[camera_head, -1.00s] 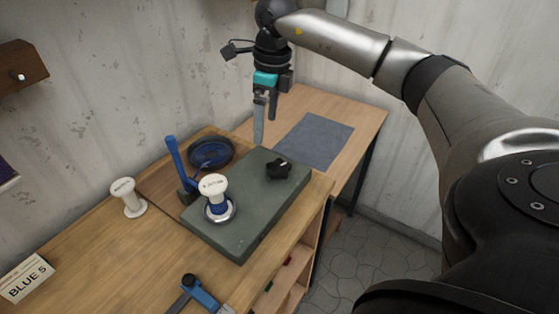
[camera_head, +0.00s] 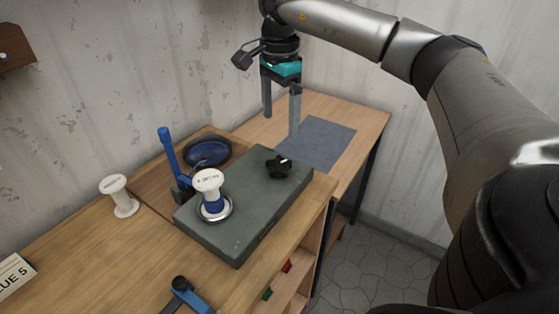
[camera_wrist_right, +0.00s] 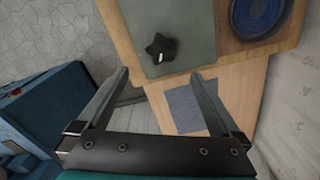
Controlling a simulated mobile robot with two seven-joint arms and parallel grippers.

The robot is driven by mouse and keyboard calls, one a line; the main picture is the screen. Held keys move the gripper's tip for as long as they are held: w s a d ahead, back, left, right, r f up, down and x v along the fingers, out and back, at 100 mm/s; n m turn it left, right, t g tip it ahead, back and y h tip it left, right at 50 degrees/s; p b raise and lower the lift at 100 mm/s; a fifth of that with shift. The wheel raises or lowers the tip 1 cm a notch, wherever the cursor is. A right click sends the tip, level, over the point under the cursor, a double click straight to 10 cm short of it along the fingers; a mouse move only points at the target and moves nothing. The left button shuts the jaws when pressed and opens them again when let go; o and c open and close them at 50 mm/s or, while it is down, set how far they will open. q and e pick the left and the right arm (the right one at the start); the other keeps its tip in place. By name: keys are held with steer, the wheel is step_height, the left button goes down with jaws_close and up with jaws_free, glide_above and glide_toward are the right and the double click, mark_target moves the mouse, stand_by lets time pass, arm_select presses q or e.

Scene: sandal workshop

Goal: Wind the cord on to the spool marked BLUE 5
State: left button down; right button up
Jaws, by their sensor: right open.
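A white spool (camera_head: 208,182) stands upright on a metal ring on the grey-green winder base (camera_head: 235,234). A blue band shows round its core; its top marking is too small to read. A black star-shaped knob (camera_head: 279,167) sits on the base and also shows in the wrist view (camera_wrist_right: 161,47). A coil of blue cord lies in a round dark dish (camera_head: 208,152) behind the base. A card (camera_head: 14,274), cut off at the left, reads "UE 5". My right gripper (camera_head: 281,124) is open and empty, pointing down beyond the base. My left gripper is out of view.
Another white spool (camera_head: 120,196) stands on the bench at the left. A blue upright lever (camera_head: 170,152) rises beside the dish. A blue-and-black tool (camera_head: 190,296) lies at the front edge. A grey mat (camera_head: 318,143) on the far table is bare.

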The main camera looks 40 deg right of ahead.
mark_target(279, 164)
step_height(279, 164, down, 12)
steer(key=shift+b, duration=0.65)
steer(key=c, duration=1.2)
steer(key=shift+c, duration=0.2)
steer(key=shift+m, duration=0.3)
